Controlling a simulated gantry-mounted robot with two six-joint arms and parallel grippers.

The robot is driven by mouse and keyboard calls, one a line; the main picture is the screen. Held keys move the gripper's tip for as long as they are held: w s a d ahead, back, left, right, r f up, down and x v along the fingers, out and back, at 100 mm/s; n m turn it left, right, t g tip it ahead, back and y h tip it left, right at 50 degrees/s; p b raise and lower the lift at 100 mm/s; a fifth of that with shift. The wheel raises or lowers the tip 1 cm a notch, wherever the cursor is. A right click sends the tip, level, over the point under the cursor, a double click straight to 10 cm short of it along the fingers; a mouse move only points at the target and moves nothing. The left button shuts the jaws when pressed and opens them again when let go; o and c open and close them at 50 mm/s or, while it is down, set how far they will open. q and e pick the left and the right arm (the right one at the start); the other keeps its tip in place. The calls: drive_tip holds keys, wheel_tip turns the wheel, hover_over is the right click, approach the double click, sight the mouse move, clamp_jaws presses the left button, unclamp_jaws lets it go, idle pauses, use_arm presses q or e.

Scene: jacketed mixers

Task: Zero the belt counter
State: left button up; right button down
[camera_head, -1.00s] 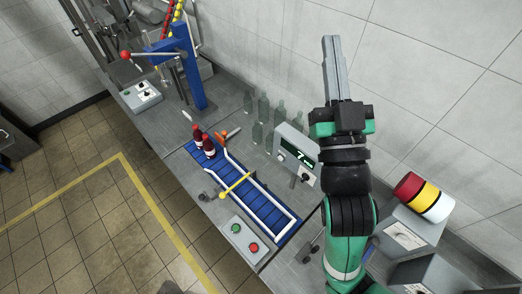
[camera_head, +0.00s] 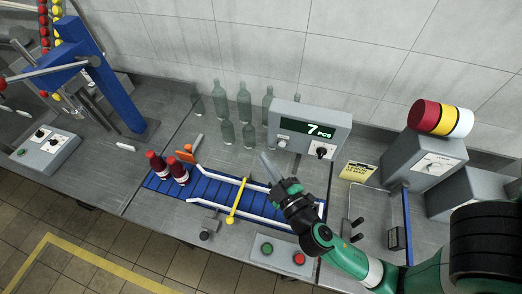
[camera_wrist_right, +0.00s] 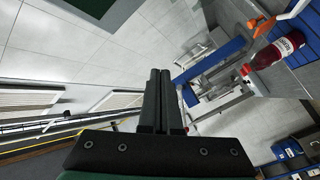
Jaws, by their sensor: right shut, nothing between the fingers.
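The belt counter (camera_head: 343,119) is a grey box at the back of the bench, behind the conveyor. Its dark display (camera_head: 306,129) reads 7 PCS in the head view. A small white button (camera_head: 283,143) sits at its lower left front and a black knob (camera_head: 321,152) at its lower right. My right gripper (camera_head: 265,158) is shut and empty, in front of the counter and below its left end in the picture, apart from the button. The shut fingers also show in the right wrist view (camera_wrist_right: 160,75), where I cannot make out the counter. My left gripper is not in view.
The blue conveyor (camera_head: 205,187) carries two red bottles (camera_head: 178,170) at its left end, and a yellow bar (camera_head: 238,200) crosses it. Green glass bottles (camera_head: 244,102) stand left of the counter. A box with green and red buttons (camera_head: 282,251) sits in front.

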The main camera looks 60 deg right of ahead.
sight(282, 144)
use_arm(q)
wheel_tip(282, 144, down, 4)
drive_tip(key=b, duration=0.2)
drive_tip(key=shift+b, duration=0.35)
use_arm(e)
drive_tip(key=s+f+g, duration=0.1)
drive_tip(key=s+f, duration=0.2)
drive_tip(key=f, duration=0.5)
drive_tip(key=shift+s+d+f+n, duration=0.15)
drive_tip(key=shift+s+f+n, duration=0.1)
drive_tip(key=shift+n, duration=0.05)
use_arm(q)
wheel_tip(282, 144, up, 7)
drive_tip(key=p, duration=0.6)
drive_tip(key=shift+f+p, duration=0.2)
drive_tip(key=shift+p, duration=0.15)
use_arm(e)
drive_tip(key=w+d, duration=0.1)
drive_tip(key=d, duration=0.7)
drive_tip(key=shift+w+d, duration=0.35)
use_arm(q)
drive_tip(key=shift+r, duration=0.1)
